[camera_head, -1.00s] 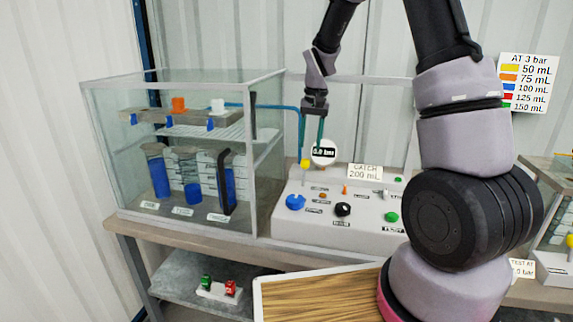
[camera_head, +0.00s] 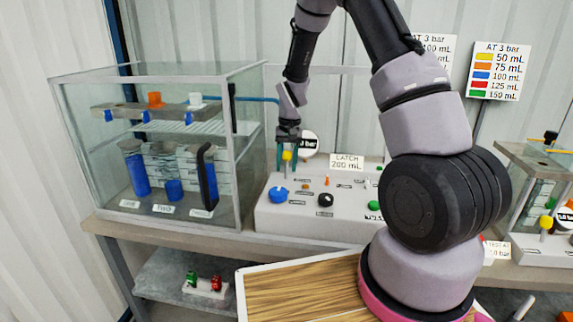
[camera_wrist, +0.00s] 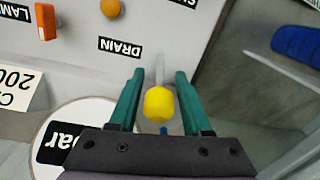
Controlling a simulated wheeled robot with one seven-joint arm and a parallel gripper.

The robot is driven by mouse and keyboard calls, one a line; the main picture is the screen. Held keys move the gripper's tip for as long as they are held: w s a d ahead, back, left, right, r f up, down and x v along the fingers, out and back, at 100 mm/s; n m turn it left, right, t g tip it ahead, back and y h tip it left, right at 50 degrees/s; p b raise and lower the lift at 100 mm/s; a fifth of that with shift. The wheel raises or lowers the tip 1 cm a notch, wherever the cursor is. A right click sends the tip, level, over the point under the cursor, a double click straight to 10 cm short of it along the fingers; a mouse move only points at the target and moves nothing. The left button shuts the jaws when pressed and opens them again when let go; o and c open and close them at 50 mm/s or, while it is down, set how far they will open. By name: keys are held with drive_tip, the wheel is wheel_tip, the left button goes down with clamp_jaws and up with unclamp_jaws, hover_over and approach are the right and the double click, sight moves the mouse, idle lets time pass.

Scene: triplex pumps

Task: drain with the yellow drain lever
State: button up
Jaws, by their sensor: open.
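The yellow drain lever (camera_head: 287,156) stands up from the sloped white control panel (camera_head: 300,222) in the head view. In the wrist view the yellow knob of the drain lever (camera_wrist: 158,104) sits on a pale stem beside a DRAIN label (camera_wrist: 120,47). My gripper (camera_head: 288,163) is over the lever. In the wrist view my gripper (camera_wrist: 158,88) has its green fingers on either side of the knob, with a visible gap on each side. It is open and holds nothing. The gauge (camera_head: 309,144) stands just behind, partly hidden by my gripper.
The panel carries a blue knob (camera_head: 278,194), a black knob (camera_head: 325,200) and a CATCH 200 mL sign (camera_head: 347,162). A glass tank (camera_head: 238,150) with blue cylinders stands close on the left. A wooden board (camera_head: 300,293) is in front.

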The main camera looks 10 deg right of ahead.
drive_tip(key=shift+c, duration=0.2)
clamp_jaws()
idle(1.2)
